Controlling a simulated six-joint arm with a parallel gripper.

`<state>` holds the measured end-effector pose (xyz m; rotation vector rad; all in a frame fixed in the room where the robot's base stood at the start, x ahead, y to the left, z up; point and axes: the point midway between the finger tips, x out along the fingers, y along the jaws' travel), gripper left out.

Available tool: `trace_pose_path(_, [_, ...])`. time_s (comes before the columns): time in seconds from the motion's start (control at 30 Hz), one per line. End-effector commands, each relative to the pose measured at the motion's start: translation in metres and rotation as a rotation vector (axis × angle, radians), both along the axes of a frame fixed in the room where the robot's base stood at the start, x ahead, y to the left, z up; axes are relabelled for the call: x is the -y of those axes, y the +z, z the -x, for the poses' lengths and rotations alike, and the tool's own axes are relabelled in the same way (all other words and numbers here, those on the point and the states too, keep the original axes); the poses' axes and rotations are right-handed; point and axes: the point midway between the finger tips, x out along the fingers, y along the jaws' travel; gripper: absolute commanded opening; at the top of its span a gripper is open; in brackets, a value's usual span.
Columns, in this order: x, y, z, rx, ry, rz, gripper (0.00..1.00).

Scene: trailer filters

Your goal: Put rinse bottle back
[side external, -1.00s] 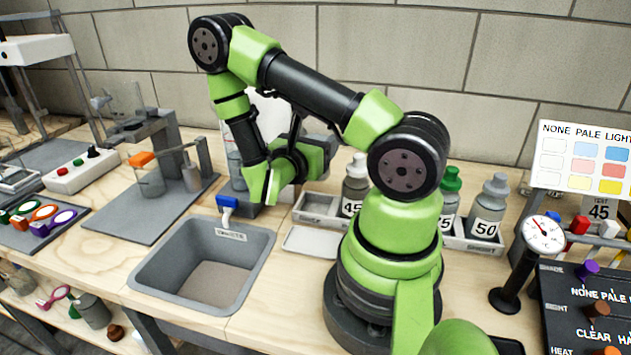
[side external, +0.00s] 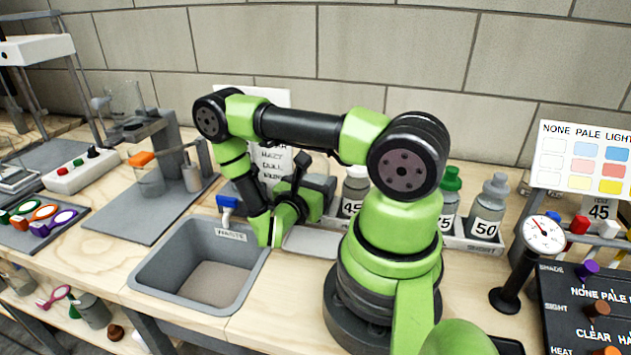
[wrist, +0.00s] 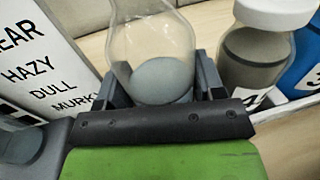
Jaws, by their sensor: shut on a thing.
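In the wrist view, a clear, narrow-waisted bottle (wrist: 155,45) with grey contents at its bottom stands between the fingers of my gripper (wrist: 157,84). My gripper is shut on it. I cannot tell from any label whether this is the rinse bottle. In the side view, my wrist is low beside the sink, and the fingers and the held bottle are hidden behind it. A grey rack (side external: 457,240) stands to the right, partly behind my arm. A white-capped bottle marked 45 (side external: 355,190) is close by; it also shows in the wrist view (wrist: 255,55).
The waste sink (side external: 170,275) with a blue tap (side external: 228,203) is to the left of my wrist. A sign with words (side external: 270,160) stands behind it. A pale flat plate (side external: 313,241) lies in front of the rack. Bottle 50 (side external: 488,210) is at the rack's right.

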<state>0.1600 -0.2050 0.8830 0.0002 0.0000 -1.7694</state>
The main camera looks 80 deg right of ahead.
Motion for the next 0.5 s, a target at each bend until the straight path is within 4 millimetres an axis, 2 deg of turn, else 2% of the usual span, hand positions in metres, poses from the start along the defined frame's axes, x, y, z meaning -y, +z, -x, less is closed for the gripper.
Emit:
trace_pose_path(0.07, [0.0, -0.0024, 0.0, 0.0, 0.0, 0.001, 0.27])
trace_pose_path(0.1, [0.0, -0.0024, -0.0002, 0.0, 0.0, 0.0, 0.69])
trace_pose_path(0.2, [0.0, -0.0022, -0.0002, 0.0, 0.0, 0.0, 0.88])
trace_pose_path(0.5, [0.0, -0.0001, -0.0001, 0.0, 0.0, 0.0, 0.88])
